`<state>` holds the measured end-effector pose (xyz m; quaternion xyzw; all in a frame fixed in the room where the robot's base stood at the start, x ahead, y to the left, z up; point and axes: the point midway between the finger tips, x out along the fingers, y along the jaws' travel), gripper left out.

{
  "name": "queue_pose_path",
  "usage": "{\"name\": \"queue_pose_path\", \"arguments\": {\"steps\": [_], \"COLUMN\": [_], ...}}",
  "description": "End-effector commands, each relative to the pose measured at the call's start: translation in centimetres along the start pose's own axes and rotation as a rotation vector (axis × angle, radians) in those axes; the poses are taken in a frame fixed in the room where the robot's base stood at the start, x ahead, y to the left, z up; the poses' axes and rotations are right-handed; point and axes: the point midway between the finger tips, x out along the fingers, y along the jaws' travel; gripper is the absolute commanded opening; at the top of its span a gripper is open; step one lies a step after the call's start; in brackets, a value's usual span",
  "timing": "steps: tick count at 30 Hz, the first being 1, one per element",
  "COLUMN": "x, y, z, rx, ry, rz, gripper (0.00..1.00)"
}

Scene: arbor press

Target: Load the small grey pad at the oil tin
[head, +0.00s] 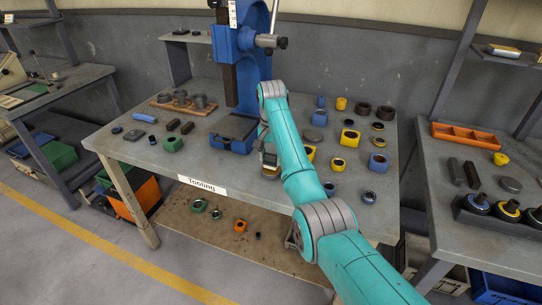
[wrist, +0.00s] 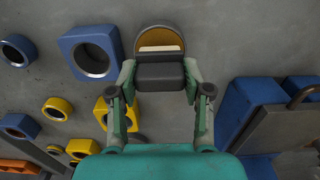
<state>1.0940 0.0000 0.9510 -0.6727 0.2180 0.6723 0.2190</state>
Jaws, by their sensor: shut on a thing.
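My gripper (head: 268,150) is low over the near middle of the bench; in the wrist view (wrist: 160,78) its two fingers are shut on the small grey pad (wrist: 160,76), a dark block between the fingertips. A pale strip (wrist: 160,49) shows at the pad's far edge. The round oil tin (wrist: 148,38), with a dark rim and brownish-orange inside, lies just beyond the pad. The pad partly covers it. In the head view the tin (head: 270,174) shows below the gripper. I cannot tell whether pad and tin touch.
The blue press (head: 246,85) stands behind and left of my gripper. The bench's front left, near the Tooling label (head: 202,185), is fairly clear.

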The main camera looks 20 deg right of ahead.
Motion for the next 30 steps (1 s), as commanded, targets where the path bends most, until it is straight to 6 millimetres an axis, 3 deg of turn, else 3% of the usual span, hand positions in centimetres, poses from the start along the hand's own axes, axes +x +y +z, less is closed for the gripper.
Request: {"name": "queue_pose_path", "arguments": {"steps": [30], "x": [0.68], "y": [-0.01], "z": [-0.01], "rx": [0.000], "ry": [0.000], "rz": [0.000], "gripper": [0.21]}}
